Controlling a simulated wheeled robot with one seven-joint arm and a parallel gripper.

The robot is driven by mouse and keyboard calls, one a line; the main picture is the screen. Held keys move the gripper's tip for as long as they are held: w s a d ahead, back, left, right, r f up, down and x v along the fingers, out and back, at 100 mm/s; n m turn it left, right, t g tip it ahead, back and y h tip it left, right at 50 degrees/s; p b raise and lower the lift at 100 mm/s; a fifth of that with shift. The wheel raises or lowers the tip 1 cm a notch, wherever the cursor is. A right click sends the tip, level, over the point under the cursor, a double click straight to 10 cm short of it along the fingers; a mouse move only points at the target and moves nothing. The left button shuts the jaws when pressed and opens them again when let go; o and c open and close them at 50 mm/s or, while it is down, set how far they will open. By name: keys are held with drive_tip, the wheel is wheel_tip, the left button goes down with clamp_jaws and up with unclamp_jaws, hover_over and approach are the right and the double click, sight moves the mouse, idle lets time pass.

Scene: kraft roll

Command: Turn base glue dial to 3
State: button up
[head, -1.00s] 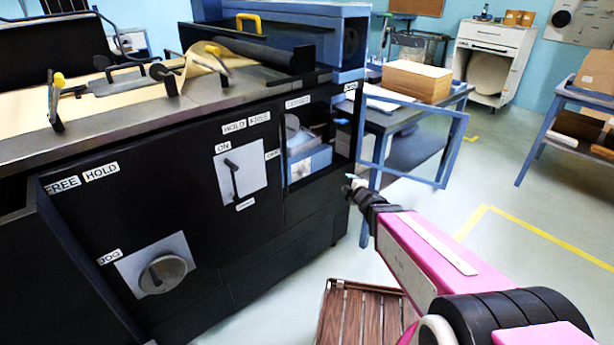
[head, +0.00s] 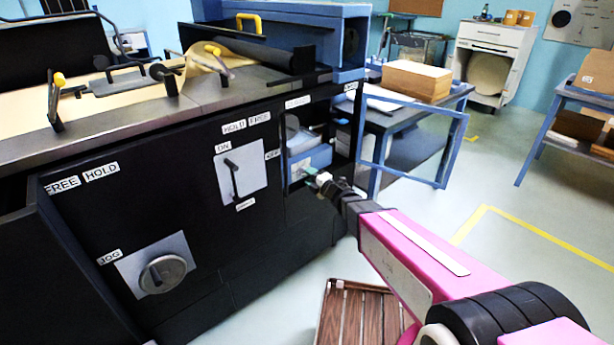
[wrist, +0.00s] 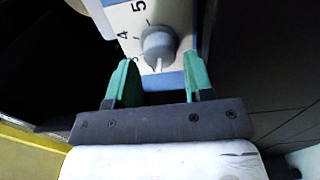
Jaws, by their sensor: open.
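The glue dial (wrist: 158,47) is a grey round knob with a pointer, on a pale plate marked with numbers; 4 and 5 are readable in the wrist view. Its pointer faces down toward my gripper, but the number there is not readable. My gripper (wrist: 160,85) is open, with its two green fingers just short of the knob and one to each side of it. In the head view my gripper (head: 318,182) is at the open bay (head: 308,150) at the machine's right end. The dial is too small to make out there.
A blue-framed glass door (head: 447,150) stands open right of the bay, close to my arm. A JOG knob (head: 162,274) and a lever panel (head: 240,172) are on the black machine front. A wooden slatted platform (head: 355,315) lies on the floor below.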

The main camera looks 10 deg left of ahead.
drive_tip(key=shift+x, duration=1.1)
drive_tip(key=c, duration=0.7)
drive_tip(key=shift+o, duration=0.2)
drive_tip(key=shift+m, duration=0.4)
drive_tip(key=m, duration=0.4)
drive_tip(key=shift+m, duration=2.5)
